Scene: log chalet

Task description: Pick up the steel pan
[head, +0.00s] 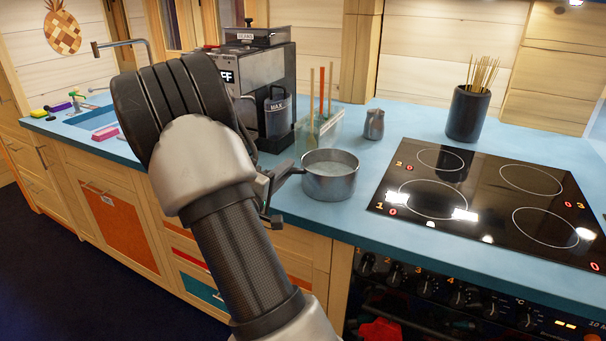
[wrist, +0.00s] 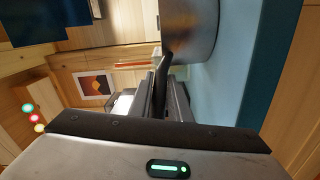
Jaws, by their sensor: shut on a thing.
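The steel pan (head: 330,180) is at the front edge of the blue counter, just left of the hob. It looks upright, with its dark handle pointing left toward my gripper. My gripper (head: 280,182) is beside the pan on its left and is shut on the handle. In the wrist view the pan's shiny side (wrist: 190,30) is at the top, and its dark handle (wrist: 162,72) runs down between the fingers of my gripper (wrist: 163,95). My arm hides part of the handle in the head view. I cannot tell whether the pan's base touches the counter.
A clear container with utensils (head: 318,133) stands just behind the pan. A small metal jug (head: 374,124) is behind it to the right. A coffee machine (head: 262,85) is at the back left. The black hob (head: 485,200) is to the right, its surface clear.

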